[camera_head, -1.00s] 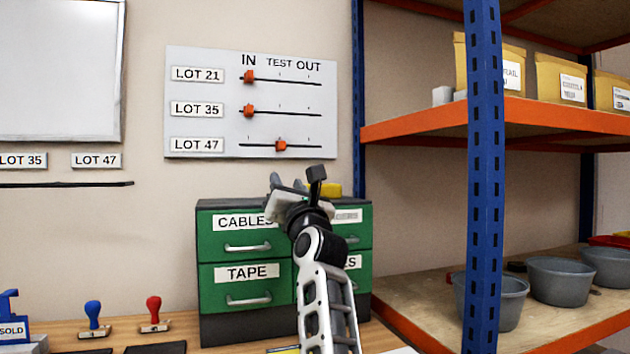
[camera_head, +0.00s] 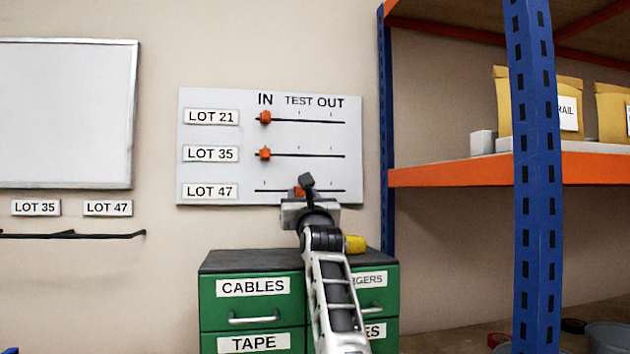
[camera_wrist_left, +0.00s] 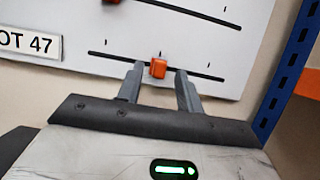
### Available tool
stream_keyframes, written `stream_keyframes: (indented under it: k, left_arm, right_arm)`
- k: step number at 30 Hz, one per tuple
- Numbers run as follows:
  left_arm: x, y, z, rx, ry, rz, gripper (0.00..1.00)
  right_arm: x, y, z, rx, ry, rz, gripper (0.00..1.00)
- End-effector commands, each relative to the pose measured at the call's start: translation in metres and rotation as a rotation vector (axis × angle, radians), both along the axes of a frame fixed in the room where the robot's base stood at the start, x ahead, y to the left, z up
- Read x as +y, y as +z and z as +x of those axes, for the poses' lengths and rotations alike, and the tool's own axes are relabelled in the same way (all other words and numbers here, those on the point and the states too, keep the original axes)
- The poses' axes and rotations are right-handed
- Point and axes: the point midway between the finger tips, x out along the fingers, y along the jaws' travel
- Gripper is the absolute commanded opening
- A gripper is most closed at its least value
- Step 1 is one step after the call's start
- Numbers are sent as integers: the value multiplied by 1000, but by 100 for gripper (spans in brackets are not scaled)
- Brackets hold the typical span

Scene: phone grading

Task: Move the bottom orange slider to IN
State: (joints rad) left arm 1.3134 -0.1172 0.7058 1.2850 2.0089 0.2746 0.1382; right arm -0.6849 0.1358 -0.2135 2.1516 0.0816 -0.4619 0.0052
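The white slider board (camera_head: 220,135) hangs on the wall with three rows, LOT 21, LOT 35 and LOT 47. The bottom orange slider (camera_head: 298,191) sits in the LOT 47 row near the middle TEST mark, partly hidden by my left gripper (camera_head: 303,188). In the left wrist view the bottom slider (camera_wrist_left: 158,68) lies between the two grey fingertips of my left gripper (camera_wrist_left: 158,82), which are apart with gaps on both sides. The upper two orange sliders (camera_head: 265,117) and (camera_head: 265,154) stand at IN. My right gripper is not in view.
A green drawer cabinet (camera_head: 255,307) stands below the board, with a yellow object (camera_head: 355,244) on top. A blue rack post (camera_head: 386,130) and orange shelf (camera_head: 450,175) are at the right. A whiteboard (camera_head: 65,115) hangs at the left.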

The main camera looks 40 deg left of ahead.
Motion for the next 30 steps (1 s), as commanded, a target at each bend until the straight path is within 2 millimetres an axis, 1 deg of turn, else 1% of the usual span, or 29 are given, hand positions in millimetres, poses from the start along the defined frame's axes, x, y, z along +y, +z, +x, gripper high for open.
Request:
stream_keyframes:
  k: [1,3,6,15,16,19,20,25,30]
  left_arm:
    - [8,7,0,1,5,-1,36]
    - [15,8,-1,0,9,-1,36]
    - [20,9,-1,-1,11,1,36]
    - [22,8,-1,0,12,0,36]
    - [22,8,-1,0,12,0,31]
    - [22,8,-1,0,12,0,3]
    - [22,8,-1,0,12,0,0]
    - [24,8,-1,0,12,2,0]
    - [44,9,-2,3,16,3,0]
  right_arm:
    - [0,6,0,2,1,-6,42]
    - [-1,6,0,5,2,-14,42]
    - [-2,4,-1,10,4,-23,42]
    - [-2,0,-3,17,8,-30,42]
    - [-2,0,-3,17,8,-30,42]
    - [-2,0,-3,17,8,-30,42]
    - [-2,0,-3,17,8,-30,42]
    - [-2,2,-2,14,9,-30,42]
    - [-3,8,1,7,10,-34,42]
